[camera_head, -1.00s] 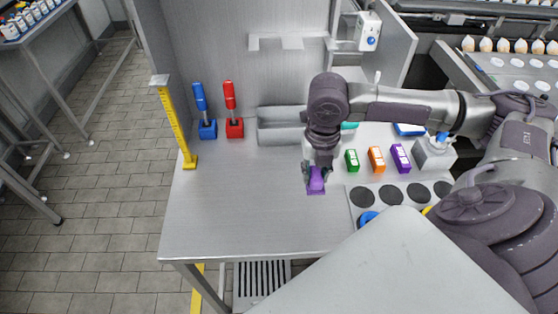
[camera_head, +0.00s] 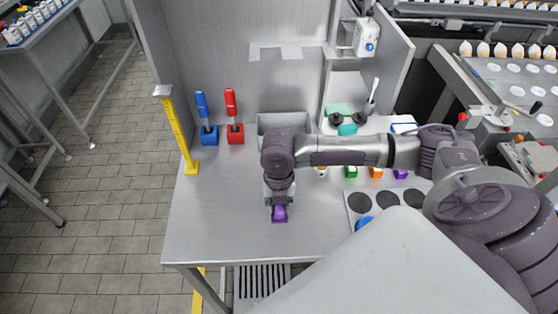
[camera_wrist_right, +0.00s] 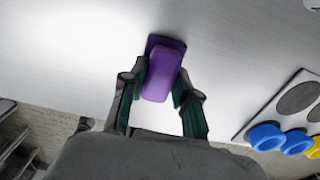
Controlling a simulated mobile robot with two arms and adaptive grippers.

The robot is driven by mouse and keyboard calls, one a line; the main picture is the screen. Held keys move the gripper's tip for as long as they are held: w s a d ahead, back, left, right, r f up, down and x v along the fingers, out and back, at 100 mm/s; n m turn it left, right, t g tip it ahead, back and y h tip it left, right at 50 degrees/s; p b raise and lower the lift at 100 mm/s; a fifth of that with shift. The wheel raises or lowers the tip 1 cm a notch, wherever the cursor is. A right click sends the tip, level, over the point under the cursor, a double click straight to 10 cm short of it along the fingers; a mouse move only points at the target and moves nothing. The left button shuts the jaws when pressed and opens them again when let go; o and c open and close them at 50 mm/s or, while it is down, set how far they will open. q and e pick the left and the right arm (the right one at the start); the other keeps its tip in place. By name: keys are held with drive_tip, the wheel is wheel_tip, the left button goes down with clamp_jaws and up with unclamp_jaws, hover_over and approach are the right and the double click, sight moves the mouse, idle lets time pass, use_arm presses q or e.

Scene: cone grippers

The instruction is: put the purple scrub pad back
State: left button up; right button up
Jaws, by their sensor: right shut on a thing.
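My right gripper (camera_head: 279,206) is shut on the purple scrub pad (camera_head: 279,215) over the front middle of the steel table (camera_head: 225,215). In the right wrist view the purple pad (camera_wrist_right: 162,75) sits between the two fingers of my right gripper (camera_wrist_right: 160,90), its far end sticking out beyond them. I cannot tell whether the pad touches the table. A green block (camera_head: 351,172), an orange block (camera_head: 376,173) and another purple block (camera_head: 401,174) stand in a row to the right, partly hidden by my arm. My left gripper is not in view.
A grey open tray (camera_head: 268,125) stands at the back, partly behind my arm. A blue brush (camera_head: 203,108) and a red brush (camera_head: 231,105) stand in holders at left. A yellow post (camera_head: 179,130) marks the left edge. A plate with dark discs (camera_head: 359,201) lies at right.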

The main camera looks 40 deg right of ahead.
drive_tip(key=o, duration=1)
wheel_tip(320, 180, up, 12)
drive_tip(key=shift+b, duration=0.85)
